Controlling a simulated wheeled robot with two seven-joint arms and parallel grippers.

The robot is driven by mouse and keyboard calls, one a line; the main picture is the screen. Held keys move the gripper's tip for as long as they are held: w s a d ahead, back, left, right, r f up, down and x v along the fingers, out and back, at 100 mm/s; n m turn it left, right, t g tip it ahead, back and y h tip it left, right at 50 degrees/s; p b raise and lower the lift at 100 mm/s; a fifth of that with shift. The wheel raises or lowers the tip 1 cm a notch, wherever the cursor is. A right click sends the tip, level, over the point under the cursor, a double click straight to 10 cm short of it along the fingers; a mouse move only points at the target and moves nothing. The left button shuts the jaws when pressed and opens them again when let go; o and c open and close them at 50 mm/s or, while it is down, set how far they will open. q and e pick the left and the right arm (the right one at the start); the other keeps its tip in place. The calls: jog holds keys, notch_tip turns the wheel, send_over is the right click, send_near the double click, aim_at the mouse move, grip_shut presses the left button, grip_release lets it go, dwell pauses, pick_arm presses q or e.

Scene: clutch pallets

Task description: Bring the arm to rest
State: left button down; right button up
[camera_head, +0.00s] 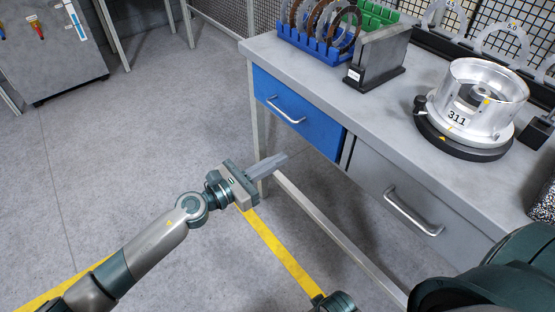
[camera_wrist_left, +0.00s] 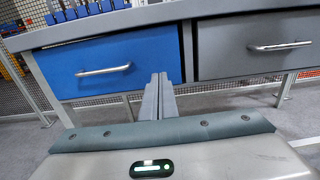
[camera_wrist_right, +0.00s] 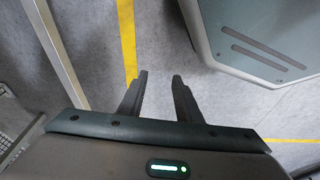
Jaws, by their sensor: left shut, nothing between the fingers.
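My left arm reaches in from the left in the head view. Its gripper (camera_head: 279,161) is shut and empty, in the open air in front of the workbench, below the blue drawer's level in the picture. In the left wrist view the two fingers (camera_wrist_left: 160,82) lie together, with the drawer fronts behind them. My right gripper shows in the right wrist view (camera_wrist_right: 160,78), its two fingers apart with bare floor between them. In the head view my right arm is at the bottom right edge, and its fingers are not seen there.
The workbench (camera_head: 300,66) has a blue drawer (camera_head: 296,112) and a grey drawer (camera_head: 400,190), both closed with protruding handles. On top are a blue rack (camera_head: 310,40) of rings, a grey block stand (camera_head: 378,57) and a silver housing (camera_head: 474,98).

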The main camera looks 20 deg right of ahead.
jog(key=shift+r, duration=0.1)
jog(key=shift+w, duration=0.1)
